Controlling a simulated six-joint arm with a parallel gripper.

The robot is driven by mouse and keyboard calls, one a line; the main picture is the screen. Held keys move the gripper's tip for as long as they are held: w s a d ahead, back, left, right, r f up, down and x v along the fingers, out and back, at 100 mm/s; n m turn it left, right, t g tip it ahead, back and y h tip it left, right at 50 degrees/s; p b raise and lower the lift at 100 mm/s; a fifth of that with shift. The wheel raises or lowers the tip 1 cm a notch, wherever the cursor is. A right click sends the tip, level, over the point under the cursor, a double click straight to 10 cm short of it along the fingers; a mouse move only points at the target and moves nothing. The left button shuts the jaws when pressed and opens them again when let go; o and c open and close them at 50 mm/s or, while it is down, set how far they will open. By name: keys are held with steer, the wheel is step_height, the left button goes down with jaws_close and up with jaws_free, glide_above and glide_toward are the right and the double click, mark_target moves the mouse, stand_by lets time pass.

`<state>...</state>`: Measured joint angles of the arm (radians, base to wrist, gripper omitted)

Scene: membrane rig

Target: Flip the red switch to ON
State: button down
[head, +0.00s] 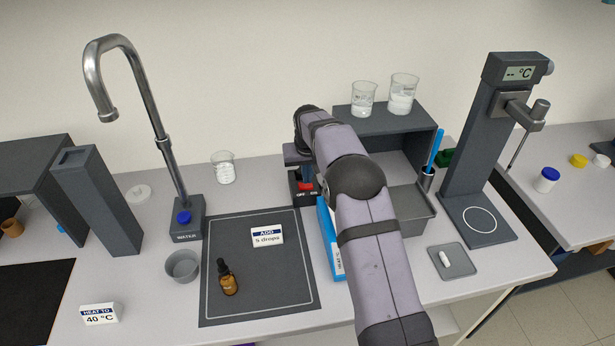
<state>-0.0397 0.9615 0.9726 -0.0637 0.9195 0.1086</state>
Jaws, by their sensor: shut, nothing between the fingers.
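The red switch (306,186) is a rocker on a small dark box marked OFF at left and ON at right. The box stands at the back of the bench, right of the dark mat. The red part shows nearer the ON label, but its exact tilt is too small to tell. My gripper (298,170) is at the end of my arm, just above and behind the switch, pointing down. It is shut and empty. Its fingertips are small and partly hidden, and I cannot tell whether they touch the switch.
A blue box (329,240) lies close in front of the switch, partly behind my arm. A grey shelf (385,119) with two beakers stands to the right. A dark mat (222,306) holds a dropper bottle (228,280). A tall faucet (160,140) rises at left.

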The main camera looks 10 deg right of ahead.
step_height(320, 180, up, 2)
steer(key=shift+r+p, duration=0.1)
steer(key=shift+p, duration=0.4)
steer(key=shift+r+b, duration=0.25)
steer(key=shift+b, duration=0.2)
step_height(320, 180, up, 8)
steer(key=s+d+b, duration=0.2)
steer(key=s+b, duration=0.1)
steer(key=shift+r, duration=0.25)
